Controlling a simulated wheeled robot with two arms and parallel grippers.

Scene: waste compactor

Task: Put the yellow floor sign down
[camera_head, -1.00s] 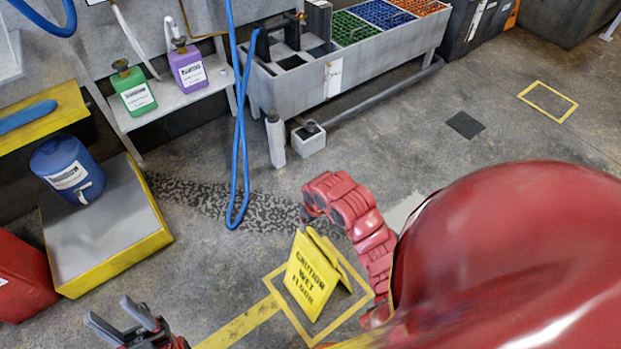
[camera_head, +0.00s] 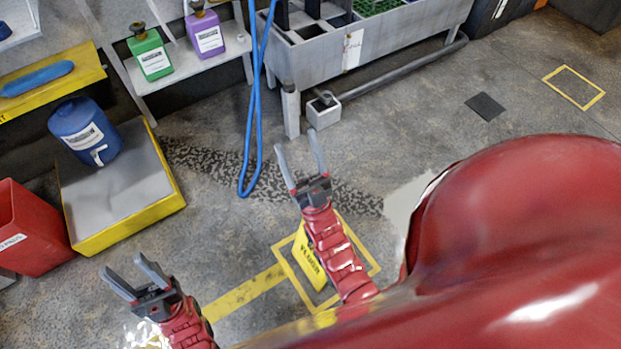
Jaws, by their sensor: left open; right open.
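The yellow floor sign (camera_head: 306,262) stands on the floor inside a yellow taped square (camera_head: 369,258). My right arm crosses in front of it and hides much of it; only part of its lettering shows. My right gripper (camera_head: 300,155) is open and empty, its fingers pointing away past the sign, apart from it in the picture. My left gripper (camera_head: 137,272) is open and empty at the lower left, well to the left of the sign.
A blue hose loop (camera_head: 250,150) hangs near my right gripper. A yellow-edged platform (camera_head: 110,195) with a blue jug (camera_head: 85,135) stands at left, beside a red bin (camera_head: 30,235). A grey trough (camera_head: 370,40) runs along the back. Floor at right is clear.

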